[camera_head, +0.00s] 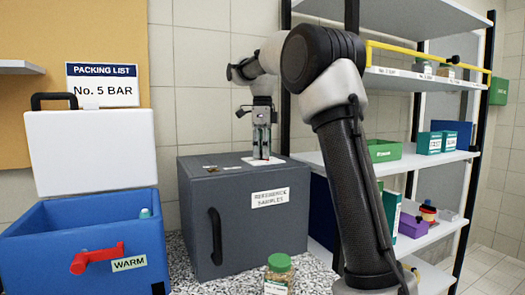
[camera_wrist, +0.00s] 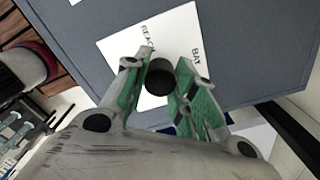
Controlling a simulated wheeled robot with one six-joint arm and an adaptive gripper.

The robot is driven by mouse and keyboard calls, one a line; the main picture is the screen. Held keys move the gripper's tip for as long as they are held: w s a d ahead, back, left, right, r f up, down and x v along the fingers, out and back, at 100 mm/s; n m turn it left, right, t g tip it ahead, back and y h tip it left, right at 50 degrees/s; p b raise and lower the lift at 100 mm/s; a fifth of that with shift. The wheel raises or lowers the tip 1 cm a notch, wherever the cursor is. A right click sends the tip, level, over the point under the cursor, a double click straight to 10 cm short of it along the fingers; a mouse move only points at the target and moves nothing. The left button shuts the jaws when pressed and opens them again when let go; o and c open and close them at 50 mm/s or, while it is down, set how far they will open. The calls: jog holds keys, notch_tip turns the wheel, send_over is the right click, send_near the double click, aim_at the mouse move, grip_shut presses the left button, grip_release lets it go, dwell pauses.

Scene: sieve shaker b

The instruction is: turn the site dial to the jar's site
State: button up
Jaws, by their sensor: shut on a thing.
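The site dial (camera_wrist: 160,76) is a round black knob on a white plate (camera_wrist: 118,48) on top of the grey box (camera_head: 195,175). Printed words show beside it in the wrist view; one reads "BAY", and the other is partly covered by a finger. My gripper (camera_wrist: 164,72) points down at the box top, its green-padded fingers shut on the dial. In the head view my gripper (camera_head: 261,157) hides the dial. I cannot tell where the dial points. A jar (camera_head: 277,286) with a green lid stands in front of the box; its label is cut off.
A blue cooler (camera_head: 90,235) with a raised white lid and red handle, labelled "WARM", stands left. A "PACKING LIST No. 5 BAR" sign (camera_head: 102,84) is behind it. Shelves (camera_head: 440,80) with green jars and boxes stand right, behind my arm.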

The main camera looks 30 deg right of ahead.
jog(key=shift+f+m, duration=0.3)
jog(key=shift+m, duration=0.3)
jog(key=o, duration=1)
jog(key=shift+o, duration=0.2)
jog(key=shift+r, duration=0.1)
notch_tip(320, 180, up, 12)
